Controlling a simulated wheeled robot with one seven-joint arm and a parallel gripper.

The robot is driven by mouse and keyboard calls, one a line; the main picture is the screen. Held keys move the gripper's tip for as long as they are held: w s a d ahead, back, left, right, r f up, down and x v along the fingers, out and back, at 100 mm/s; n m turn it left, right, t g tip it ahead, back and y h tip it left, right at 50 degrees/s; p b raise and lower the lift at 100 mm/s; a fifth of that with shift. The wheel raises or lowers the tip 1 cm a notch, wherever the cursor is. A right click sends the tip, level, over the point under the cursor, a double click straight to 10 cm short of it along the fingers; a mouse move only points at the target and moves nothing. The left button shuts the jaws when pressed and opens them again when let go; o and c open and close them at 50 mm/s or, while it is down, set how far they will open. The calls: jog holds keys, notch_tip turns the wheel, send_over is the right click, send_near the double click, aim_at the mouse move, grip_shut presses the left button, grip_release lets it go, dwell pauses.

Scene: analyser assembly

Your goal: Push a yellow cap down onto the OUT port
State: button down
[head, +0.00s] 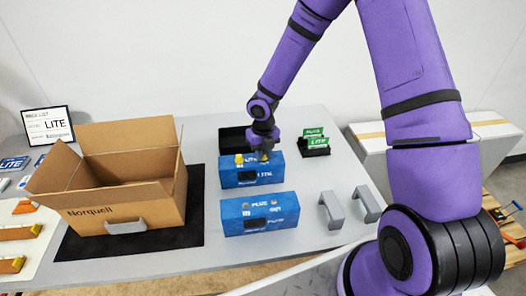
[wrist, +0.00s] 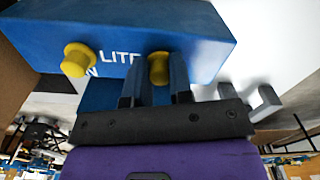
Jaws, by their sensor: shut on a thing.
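The blue LITE analyser box (head: 270,177) stands mid-table in the head view and fills the top of the wrist view (wrist: 200,30). One yellow cap (wrist: 78,60) sits on its port at the left, beside a partly hidden label ending in N; it also shows in the head view (head: 239,159). My gripper (wrist: 155,85) is shut on a second yellow cap (wrist: 159,67) at the box's other port, right of the LITE lettering. The OUT label is hidden behind the fingers. I cannot tell whether this cap is fully seated. In the head view my gripper (head: 263,153) is over the box's right part.
A blue PLUS box (head: 240,226) stands in front, with uncapped ports. An open Norquell carton (head: 150,205) is at the left on a black mat (head: 195,225). Grey brackets (head: 330,212) stand right; a green-card holder (head: 316,150) and black bin (head: 230,138) are behind.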

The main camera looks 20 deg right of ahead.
dwell(0.3)
jog(key=c, duration=0.9)
grip_release()
jog(key=shift+c, duration=0.2)
jog(key=shift+r, duration=3.45)
